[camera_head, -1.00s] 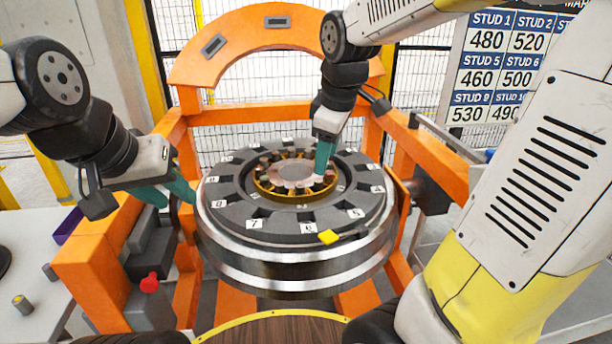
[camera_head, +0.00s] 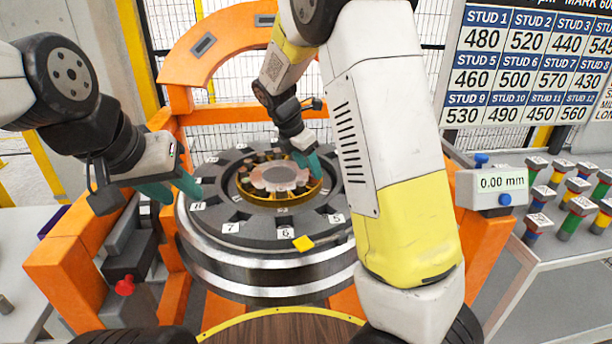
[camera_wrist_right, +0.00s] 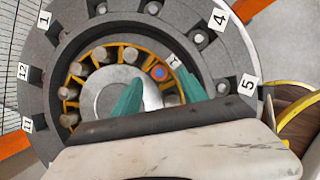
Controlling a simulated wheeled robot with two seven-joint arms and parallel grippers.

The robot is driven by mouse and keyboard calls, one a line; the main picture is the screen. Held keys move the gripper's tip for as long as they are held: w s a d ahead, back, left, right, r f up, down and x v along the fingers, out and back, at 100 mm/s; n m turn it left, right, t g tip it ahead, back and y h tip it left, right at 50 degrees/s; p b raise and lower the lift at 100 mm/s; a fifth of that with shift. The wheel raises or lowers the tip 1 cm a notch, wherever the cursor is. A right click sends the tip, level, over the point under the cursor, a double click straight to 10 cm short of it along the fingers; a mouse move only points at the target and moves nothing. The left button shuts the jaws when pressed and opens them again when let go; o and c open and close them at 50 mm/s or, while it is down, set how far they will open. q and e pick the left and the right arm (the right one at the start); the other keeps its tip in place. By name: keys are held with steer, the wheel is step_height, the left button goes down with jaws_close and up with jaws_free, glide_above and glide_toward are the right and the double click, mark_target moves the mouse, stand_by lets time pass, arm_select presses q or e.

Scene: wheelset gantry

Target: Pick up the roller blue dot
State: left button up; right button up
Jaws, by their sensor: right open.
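The roller with the blue dot (camera_wrist_right: 160,72) shows in the right wrist view as an end face with an orange ring around a blue centre, seated in the yellow roller cage (camera_wrist_right: 118,50). My right gripper (camera_wrist_right: 158,90) is open, its teal fingers spread on either side of that roller's place in the picture. Nothing is between the fingertips; I cannot tell their height above it. In the head view my right gripper (camera_head: 306,158) is over the back right of the cage (camera_head: 283,204). My left gripper (camera_head: 180,190) looks open and empty at the left edge of the wheelset's grey numbered ring (camera_head: 258,231).
An orange gantry frame (camera_head: 66,270) surrounds the wheelset. A yellow marker (camera_head: 303,243) lies on the ring's front. At right are a gauge reading 0.00 mm (camera_head: 500,184) and a table of coloured studs (camera_head: 577,217). A stud number board (camera_head: 520,75) hangs behind.

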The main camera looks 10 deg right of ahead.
mark_target(311, 176)
steer(key=shift+x, duration=1.55)
jaws_close()
step_height(311, 176, up, 10)
